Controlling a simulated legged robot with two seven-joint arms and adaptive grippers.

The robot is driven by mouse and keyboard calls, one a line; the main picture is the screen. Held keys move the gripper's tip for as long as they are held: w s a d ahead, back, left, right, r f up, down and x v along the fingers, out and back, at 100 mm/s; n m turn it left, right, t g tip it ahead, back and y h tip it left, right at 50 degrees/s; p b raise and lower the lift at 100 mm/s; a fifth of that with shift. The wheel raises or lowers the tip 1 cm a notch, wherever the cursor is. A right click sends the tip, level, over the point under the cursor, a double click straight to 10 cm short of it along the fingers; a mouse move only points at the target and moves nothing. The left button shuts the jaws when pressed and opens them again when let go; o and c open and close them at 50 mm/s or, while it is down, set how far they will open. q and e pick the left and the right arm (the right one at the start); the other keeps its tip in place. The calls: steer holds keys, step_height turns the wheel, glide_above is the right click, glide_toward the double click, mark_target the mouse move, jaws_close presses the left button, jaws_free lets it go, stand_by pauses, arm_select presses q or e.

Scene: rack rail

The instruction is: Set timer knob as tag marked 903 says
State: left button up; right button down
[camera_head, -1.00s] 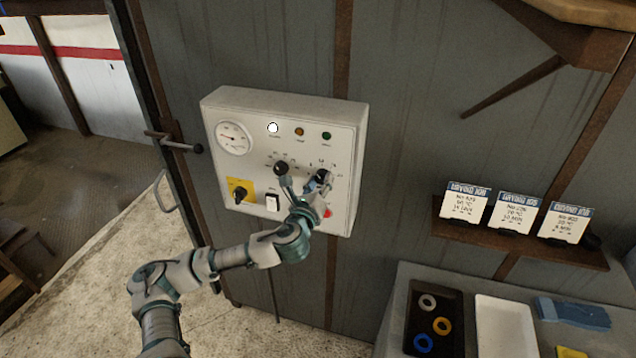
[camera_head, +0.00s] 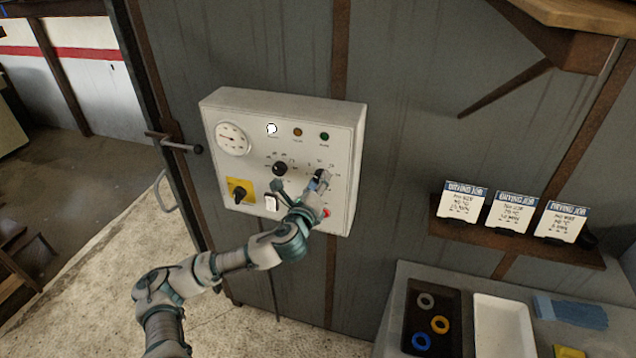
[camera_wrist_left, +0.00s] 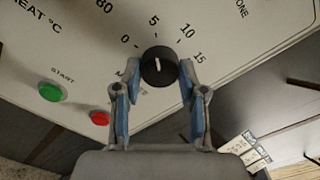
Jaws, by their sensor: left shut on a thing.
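The timer knob (camera_wrist_left: 158,66) is black and round, with a white pointer line close to the 5 mark on its 0 to 15 scale. My left gripper (camera_wrist_left: 158,82) is shut on this knob, one blue-padded finger on each side. In the head view my left gripper (camera_head: 318,183) is at the right of the white control box (camera_head: 230,100) and hides most of the knob. Three tags stand on a shelf: left (camera_head: 460,201), middle (camera_head: 510,212) and right (camera_head: 561,221). Their small print cannot be read surely. My right gripper is not in view.
The box also has a heat knob (camera_head: 280,168), a gauge (camera_head: 233,139), a yellow-backed switch (camera_head: 239,191) and lamps. Green start (camera_wrist_left: 52,92) and red (camera_wrist_left: 99,118) buttons lie near my fingers. A bench with trays (camera_head: 503,325) is at lower right.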

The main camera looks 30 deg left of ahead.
arm_select(q)
steer(key=o, duration=1.1)
steer(key=shift+f, duration=0.4)
steer(key=shift+c, duration=0.2)
steer(key=shift+o, duration=0.5)
steer(key=shift+w+r, duration=0.1)
steer(key=shift+w, duration=0.1)
steer(key=v, duration=0.7)
steer(key=shift+s, duration=0.2)
steer(key=shift+a, duration=0.1)
